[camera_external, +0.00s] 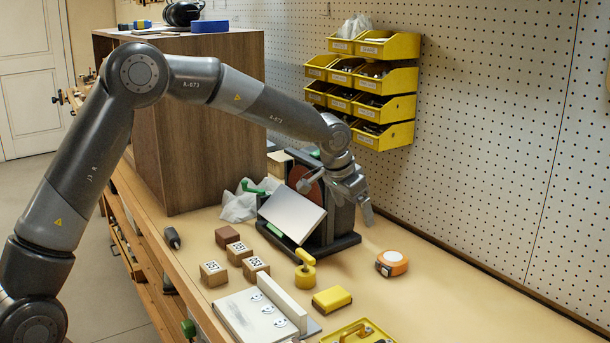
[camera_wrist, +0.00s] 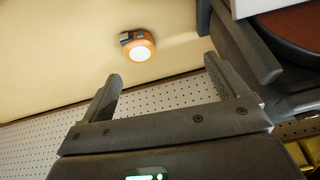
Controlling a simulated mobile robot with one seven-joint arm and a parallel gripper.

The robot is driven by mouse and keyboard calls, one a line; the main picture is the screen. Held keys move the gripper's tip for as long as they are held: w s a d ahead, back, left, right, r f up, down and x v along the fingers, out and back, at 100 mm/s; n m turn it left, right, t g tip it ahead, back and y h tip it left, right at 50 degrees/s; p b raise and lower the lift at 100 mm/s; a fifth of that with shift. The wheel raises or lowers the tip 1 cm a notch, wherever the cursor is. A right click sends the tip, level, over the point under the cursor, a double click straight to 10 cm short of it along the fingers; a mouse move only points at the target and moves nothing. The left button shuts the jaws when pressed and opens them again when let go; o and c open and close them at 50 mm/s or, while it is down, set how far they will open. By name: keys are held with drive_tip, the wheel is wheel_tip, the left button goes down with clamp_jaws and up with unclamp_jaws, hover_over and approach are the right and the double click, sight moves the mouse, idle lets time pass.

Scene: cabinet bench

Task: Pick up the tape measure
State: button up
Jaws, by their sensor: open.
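The tape measure (camera_external: 392,263) is a round orange case with a white face, lying on the bench to the right of the sander. It also shows in the wrist view (camera_wrist: 139,48), beyond the fingertips and near the top middle, with a dark part on its upper left. My gripper (camera_external: 367,216) hangs above the bench beside the sander, behind the tape measure and apart from it. In the wrist view my gripper (camera_wrist: 162,82) has its two fingers spread wide with nothing between them.
A pegboard wall (camera_external: 500,120) with yellow bins (camera_external: 385,107) rises behind. A yellow block (camera_external: 332,299) lies in front. Bench right of the tape measure is clear.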

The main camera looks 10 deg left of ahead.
approach(392, 256)
drive_tip(key=shift+m+g+h, duration=0.3)
wheel_tip(392, 256, down, 4)
drive_tip(key=shift+f, duration=0.25)
drive_tip(key=shift+w+d+r+x, duration=0.1)
drive_tip(key=shift+w+x, duration=0.1)
drive_tip(key=shift+x, duration=0.7)
drive_tip(key=shift+w+d+r+x, duration=0.1)
drive_tip(key=shift+w+x, duration=0.05)
drive_tip(key=shift+x, duration=0.75)
drive_tip(key=shift+w+d+r+x, duration=0.1)
drive_tip(key=shift+w+x, duration=0.1)
drive_tip(key=shift+x, duration=0.7)
drive_tip(key=shift+f, duration=0.1)
drive_tip(key=shift+c, duration=0.3)
drive_tip(key=c, duration=1.1)
drive_tip(key=shift+c, duration=0.2)
